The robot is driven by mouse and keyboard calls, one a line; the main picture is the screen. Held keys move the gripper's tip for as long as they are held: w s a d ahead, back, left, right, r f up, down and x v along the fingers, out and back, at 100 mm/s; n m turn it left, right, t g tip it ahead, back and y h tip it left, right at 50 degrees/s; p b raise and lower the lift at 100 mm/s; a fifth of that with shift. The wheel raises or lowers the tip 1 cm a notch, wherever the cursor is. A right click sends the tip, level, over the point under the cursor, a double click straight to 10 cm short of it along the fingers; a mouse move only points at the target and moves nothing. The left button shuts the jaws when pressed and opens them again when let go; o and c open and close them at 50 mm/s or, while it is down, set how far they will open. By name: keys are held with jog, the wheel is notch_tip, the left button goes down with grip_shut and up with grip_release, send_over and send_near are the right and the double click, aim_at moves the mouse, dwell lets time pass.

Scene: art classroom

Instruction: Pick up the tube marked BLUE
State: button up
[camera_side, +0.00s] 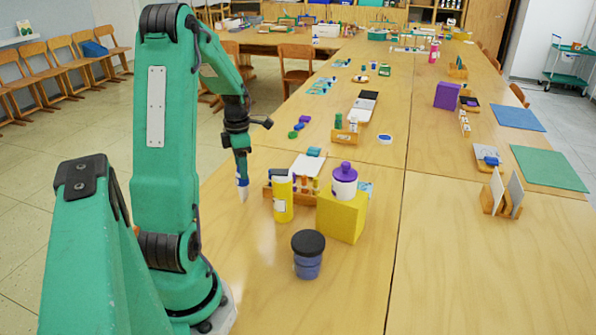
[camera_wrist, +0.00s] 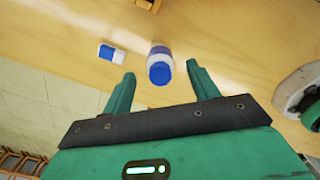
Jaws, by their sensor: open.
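In the side view a small blue and white tube (camera_side: 242,188) is directly under my gripper (camera_side: 241,168), near the left table edge. In the wrist view a round white container with a blue end (camera_wrist: 160,67) shows between the two separated fingers of my gripper (camera_wrist: 160,70). A smaller blue and white piece (camera_wrist: 111,54) lies to its left. No lettering is readable, so I cannot tell which is marked BLUE. My gripper is open and holds nothing that I can see.
Beyond is a yellow box (camera_side: 342,217) bearing a purple-lidded jar (camera_side: 344,184). A black-lidded jar (camera_side: 308,262) stands nearer. The table (camera_side: 450,270) front right is clear.

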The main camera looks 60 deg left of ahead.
jog(key=shift+f, duration=2.2)
jog(key=c, duration=1.1)
jog(key=shift+r, duration=0.1)
jog(key=shift+r, duration=4.95)
